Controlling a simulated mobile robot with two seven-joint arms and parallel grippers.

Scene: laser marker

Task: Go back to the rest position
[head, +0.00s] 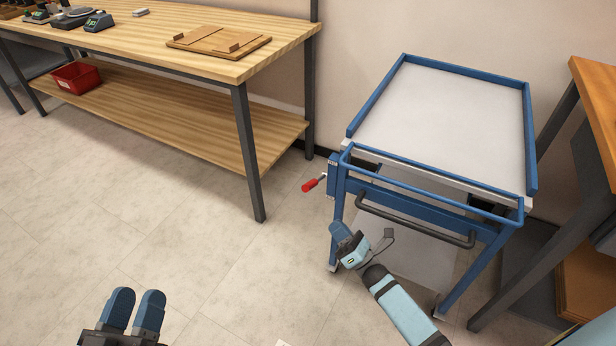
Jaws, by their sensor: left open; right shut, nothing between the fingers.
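My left gripper (135,308) shows at the bottom left, over the bare floor. Its two blue fingers point up in the picture with a narrow gap between them, and it holds nothing. My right gripper (342,238) is in front of the blue cart's lower left part, at the end of my light blue arm. Its blue fingers are together with nothing seen in them. Whether it touches the cart cannot be told.
The blue cart (440,120) has an empty grey top, a dark push handle (415,225) and a red-handled lever (314,183). A wooden workbench (150,45) stands at the upper left with a wooden board (218,40). A red bin (76,77) sits on its shelf. Floor at left is clear.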

